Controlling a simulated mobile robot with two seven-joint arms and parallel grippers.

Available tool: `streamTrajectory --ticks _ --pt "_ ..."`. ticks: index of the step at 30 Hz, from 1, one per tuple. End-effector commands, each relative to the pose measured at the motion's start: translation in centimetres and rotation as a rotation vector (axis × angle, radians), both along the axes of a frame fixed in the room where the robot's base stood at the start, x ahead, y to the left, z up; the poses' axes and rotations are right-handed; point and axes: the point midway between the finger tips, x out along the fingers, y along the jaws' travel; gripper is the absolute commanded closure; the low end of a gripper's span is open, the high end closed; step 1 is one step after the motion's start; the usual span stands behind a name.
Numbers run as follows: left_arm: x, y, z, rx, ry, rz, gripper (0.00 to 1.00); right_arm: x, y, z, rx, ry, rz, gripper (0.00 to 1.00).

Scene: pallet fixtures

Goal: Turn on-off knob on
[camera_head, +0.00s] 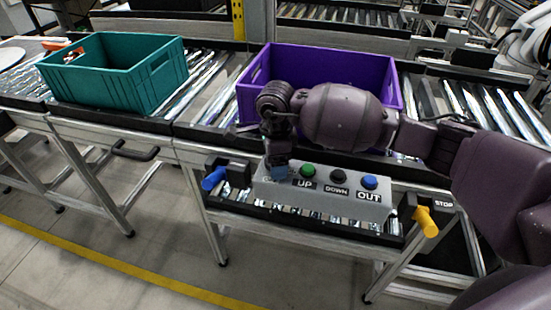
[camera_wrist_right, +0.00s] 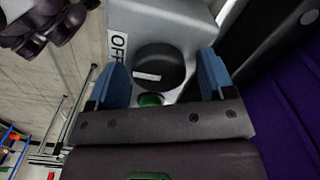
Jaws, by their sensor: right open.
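The on-off knob (camera_wrist_right: 165,58) is a round black knob on the grey control box (camera_wrist_right: 185,14), with a small white mark on its face. The label OFF (camera_wrist_right: 117,46) is to the left of it in the right wrist view. My right gripper (camera_wrist_right: 162,70) is open, with one blue finger on each side of the knob; whether they touch it, I cannot tell. In the head view the right gripper (camera_head: 277,173) is over the left end of the box (camera_head: 325,203) and hides the knob. My left gripper is not in view.
A green button (camera_head: 307,170), a black button (camera_head: 338,175) and a blue button (camera_head: 369,182) are in a row right of the gripper. Behind are a purple crate (camera_head: 300,60) and a teal crate (camera_head: 105,82). Blue (camera_head: 214,179) and yellow (camera_head: 426,222) handles flank the box.

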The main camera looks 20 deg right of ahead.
Motion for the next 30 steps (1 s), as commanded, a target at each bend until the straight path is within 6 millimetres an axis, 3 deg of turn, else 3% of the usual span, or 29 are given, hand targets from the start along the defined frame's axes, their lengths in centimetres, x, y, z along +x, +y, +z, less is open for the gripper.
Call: streamTrajectory --ticks 4,12,14,23,30 --pt "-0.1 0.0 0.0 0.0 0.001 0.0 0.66 0.0 0.0 0.0 0.0 0.0 0.0 0.26" --pt "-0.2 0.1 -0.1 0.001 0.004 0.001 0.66 0.0 0.0 0.0 0.001 0.0 0.0 0.68" --pt "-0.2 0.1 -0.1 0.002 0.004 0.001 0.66 0.0 0.0 0.0 0.001 0.0 0.0 0.74" --pt "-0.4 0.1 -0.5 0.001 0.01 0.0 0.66 0.0 0.0 0.0 0.001 0.0 0.044 0.74" --pt "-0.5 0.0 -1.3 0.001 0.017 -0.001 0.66 0.1 0.0 -0.2 0.001 0.001 0.185 0.74"
